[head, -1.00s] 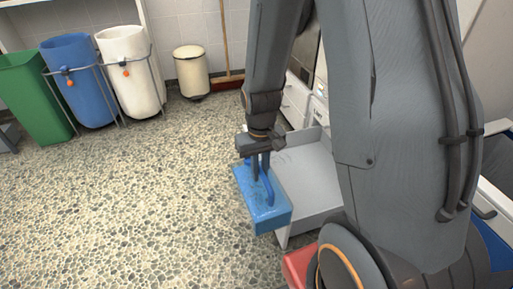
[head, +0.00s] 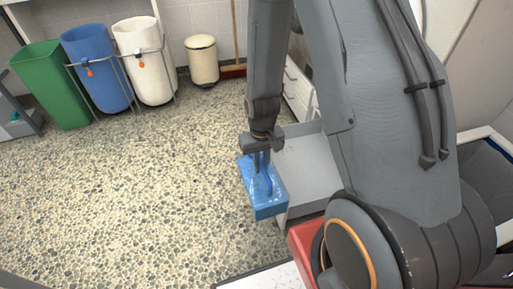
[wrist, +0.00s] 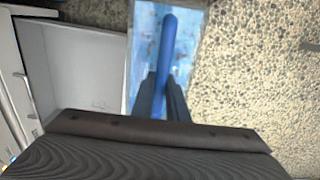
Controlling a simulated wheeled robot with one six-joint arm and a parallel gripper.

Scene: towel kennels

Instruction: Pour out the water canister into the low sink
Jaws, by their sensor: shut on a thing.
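The water canister (head: 266,205) is a blue, box-shaped container with a blue handle on top. My gripper (head: 262,167) points down and is shut on this handle. The canister hangs roughly level at the left side of a pale grey, open basin, which looks like the low sink (head: 308,165). In the wrist view the canister (wrist: 190,45) and its handle run up between my gripper's fingers (wrist: 163,98). The basin (wrist: 75,60) lies just left of it there. The canister's spout and contents cannot be made out.
Green (head: 50,85), blue (head: 97,70) and white (head: 143,60) bins stand at the back left, with a cream pedal bin (head: 202,60) and a broom (head: 234,40). White drawers (head: 298,90) stand behind the basin. A red object (head: 303,245) is near my base. The speckled floor (head: 130,190) at left is clear.

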